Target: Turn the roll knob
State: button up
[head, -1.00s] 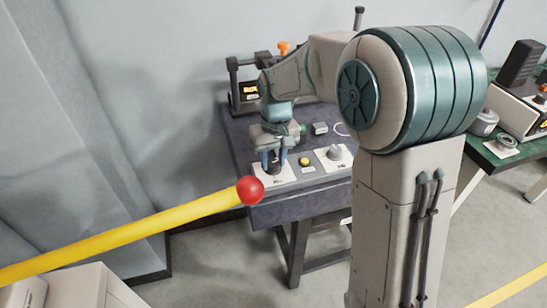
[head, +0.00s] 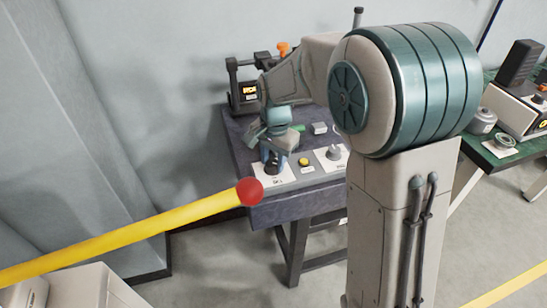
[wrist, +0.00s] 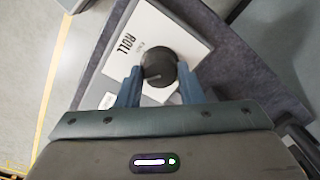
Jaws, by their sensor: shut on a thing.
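The roll knob (wrist: 158,68) is a round dark knob on a white plate marked ROLL (wrist: 128,42) in the wrist view. My gripper (wrist: 157,82) has its two blue fingers on either side of the knob and is shut on it. In the head view, my gripper (head: 272,160) is at the left plate on the front of the dark table (head: 262,214). My fingers largely hide the knob there.
A yellow button (head: 303,162) and a second grey knob (head: 333,152) on a white plate stand to the right. A yellow bar with a red ball end (head: 249,191) crosses in front of the table. A dark framed device (head: 245,92) stands at the back left.

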aim_at(273, 165)
jog(key=m+p, duration=0.1)
jog(key=m, duration=0.5)
jog(key=shift+r, duration=0.15)
jog(key=m+p, duration=0.1)
jog(key=m, duration=0.4)
jog(key=shift+h+p, duration=0.3)
jog(key=shift+p, duration=0.05)
jog(key=shift+m, duration=0.4)
jog(key=o, duration=1)
jog(key=shift+c, duration=0.2)
notch_tip(273, 165, up, 14)
jog(key=shift+s+f, duration=0.2)
jog(key=shift+s, duration=0.15)
